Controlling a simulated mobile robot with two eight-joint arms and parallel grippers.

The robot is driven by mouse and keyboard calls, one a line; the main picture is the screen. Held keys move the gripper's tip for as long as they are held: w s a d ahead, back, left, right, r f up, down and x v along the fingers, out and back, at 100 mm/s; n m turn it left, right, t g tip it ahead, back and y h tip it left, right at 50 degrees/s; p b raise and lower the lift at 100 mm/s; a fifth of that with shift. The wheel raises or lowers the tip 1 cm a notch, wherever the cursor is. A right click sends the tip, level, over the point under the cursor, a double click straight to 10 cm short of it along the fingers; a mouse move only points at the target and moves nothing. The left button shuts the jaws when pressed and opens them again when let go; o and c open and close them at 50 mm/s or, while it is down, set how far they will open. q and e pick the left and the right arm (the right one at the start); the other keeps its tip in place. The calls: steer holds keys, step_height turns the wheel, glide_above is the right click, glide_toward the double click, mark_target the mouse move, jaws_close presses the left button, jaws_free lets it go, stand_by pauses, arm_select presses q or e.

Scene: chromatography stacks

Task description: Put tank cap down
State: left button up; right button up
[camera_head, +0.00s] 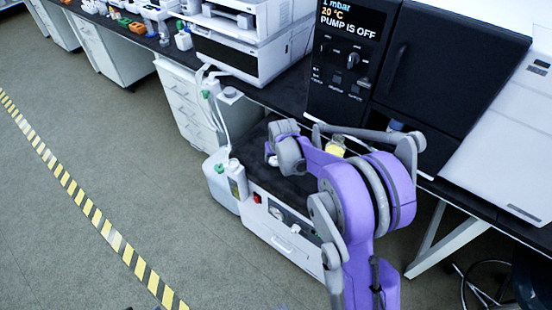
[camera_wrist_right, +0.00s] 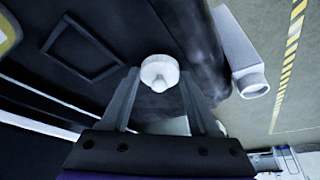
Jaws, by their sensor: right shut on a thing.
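The tank cap (camera_wrist_right: 160,72) is small, round and white, with a knob. In the right wrist view my right gripper (camera_wrist_right: 160,80) is shut on it, one grey finger on each side. A dark surface lies behind the cap; I cannot tell whether they touch. A white tank (camera_head: 221,183) stands at the lower left of the bench equipment. My left gripper is not in view.
A white box-like body with a round neck (camera_wrist_right: 252,84) is at the right in the wrist view. A black oven-like unit (camera_head: 450,75) with a pump display stands behind my arm. A white instrument (camera_head: 245,60) and the dark bench (camera_head: 285,92) are left of it.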

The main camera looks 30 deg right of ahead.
steer(key=shift+f, duration=0.25)
steer(key=shift+f, duration=0.1)
steer(key=shift+f, duration=0.15)
steer(key=o, duration=1)
steer(key=shift+o, duration=0.2)
